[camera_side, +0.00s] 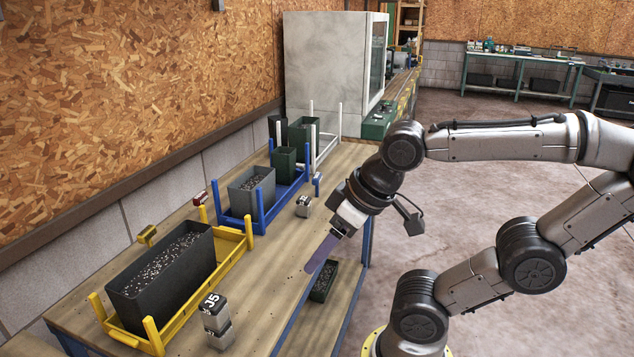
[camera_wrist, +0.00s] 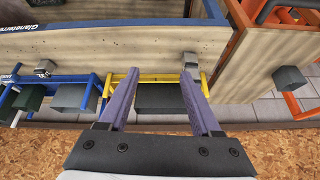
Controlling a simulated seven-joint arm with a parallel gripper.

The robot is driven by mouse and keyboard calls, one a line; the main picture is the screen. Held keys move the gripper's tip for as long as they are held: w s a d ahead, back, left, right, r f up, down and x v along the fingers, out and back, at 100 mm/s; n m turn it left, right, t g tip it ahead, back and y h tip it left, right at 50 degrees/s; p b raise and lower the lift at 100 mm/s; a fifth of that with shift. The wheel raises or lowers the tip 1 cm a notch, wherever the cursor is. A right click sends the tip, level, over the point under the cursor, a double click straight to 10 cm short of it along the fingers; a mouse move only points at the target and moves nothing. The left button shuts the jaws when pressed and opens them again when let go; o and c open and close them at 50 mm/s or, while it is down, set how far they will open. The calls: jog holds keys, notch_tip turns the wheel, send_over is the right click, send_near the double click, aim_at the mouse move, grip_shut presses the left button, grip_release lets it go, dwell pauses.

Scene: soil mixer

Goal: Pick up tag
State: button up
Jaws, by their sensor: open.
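My gripper (camera_side: 309,270) is in the air over the wooden bench, with its purple fingers pointing down and left. In the wrist view my gripper (camera_wrist: 160,76) shows its two fingers apart, with nothing between the tips. A grey block marked J5 (camera_side: 213,304) sits on a stand at the bench's front. A smaller similar block (camera_side: 303,205) stands beside the blue rack. A small yellow piece (camera_side: 147,235) and a red piece (camera_side: 201,198) lie behind the racks. I cannot tell which piece is the task's tag. In the wrist view a grey block (camera_wrist: 190,61) lies beyond the right finger.
A yellow rack (camera_side: 235,232) holds a long dark bin of soil (camera_side: 160,275). A blue rack (camera_side: 261,205) holds a grey bin (camera_side: 250,185) and a green bin. A dark bin (camera_side: 324,283) is low at the bench's right edge. A large grey cabinet (camera_side: 325,60) stands behind.

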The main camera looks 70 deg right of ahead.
jog(key=w+d+r+m+t+h, duration=0.1)
jog(key=w+d+r+m+h, duration=0.2)
jog(key=w+d+r+m, duration=0.4)
jog(key=w+d+r+m+h, duration=0.3)
jog(key=w+d+m+h, duration=0.15)
jog(key=w+d, duration=0.75)
jog(key=m+g+h, duration=0.1)
jog(key=m+g, duration=0.3)
jog(key=g, duration=0.2)
send_over(316, 176)
jog(key=a, duration=0.8)
notch_tip(316, 176, down, 15)
jog(key=shift+s+x, duration=0.2)
jog(key=shift+x, duration=3)
jog(key=shift+s+x, duration=0.2)
jog(key=shift+x, duration=2.95)
jog(key=shift+d, duration=0.1)
grip_shut()
